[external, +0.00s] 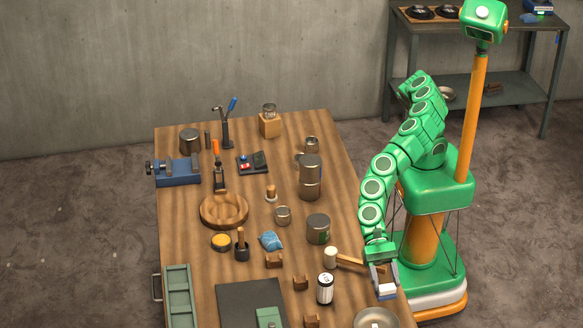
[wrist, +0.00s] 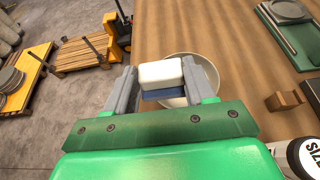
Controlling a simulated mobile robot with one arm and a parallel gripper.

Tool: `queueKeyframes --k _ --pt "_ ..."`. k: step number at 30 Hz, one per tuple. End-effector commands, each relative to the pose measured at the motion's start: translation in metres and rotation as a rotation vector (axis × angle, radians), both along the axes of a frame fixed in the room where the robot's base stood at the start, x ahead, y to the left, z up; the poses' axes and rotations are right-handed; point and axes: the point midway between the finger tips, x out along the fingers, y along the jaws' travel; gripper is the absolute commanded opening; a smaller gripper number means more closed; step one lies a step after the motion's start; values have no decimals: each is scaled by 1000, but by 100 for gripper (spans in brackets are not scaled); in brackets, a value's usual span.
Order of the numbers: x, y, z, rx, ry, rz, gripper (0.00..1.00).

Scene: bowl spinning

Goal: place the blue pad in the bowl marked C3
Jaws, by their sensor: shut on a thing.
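My gripper (external: 384,274) is shut on the blue pad (external: 387,290), a small block with a white layer and a blue layer, near the table's right edge. In the wrist view, my gripper (wrist: 158,82) holds the blue pad (wrist: 164,99) between its two fingers, white side up. A pale bowl (external: 376,321) stands at the bottom of the external view, cut off by the frame. It also shows in the wrist view (wrist: 212,70), partly hidden behind the pad and right finger. The pad appears above or in front of it; contact is unclear. No C3 mark is legible.
Small wooden blocks (external: 301,283) lie to the left. A blue crumpled cloth (external: 270,241) and several metal cans are farther back. Bare tabletop lies beyond the bowl in the wrist view.

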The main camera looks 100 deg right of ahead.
Motion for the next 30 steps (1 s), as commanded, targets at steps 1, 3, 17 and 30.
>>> queueKeyframes --k 1,3,17,30 --pt "2 3 -3 1 5 1 25" --pt "4 7 -5 1 4 3 25" --pt "17 28 -32 1 3 1 25" --pt "27 45 -54 3 3 2 25"
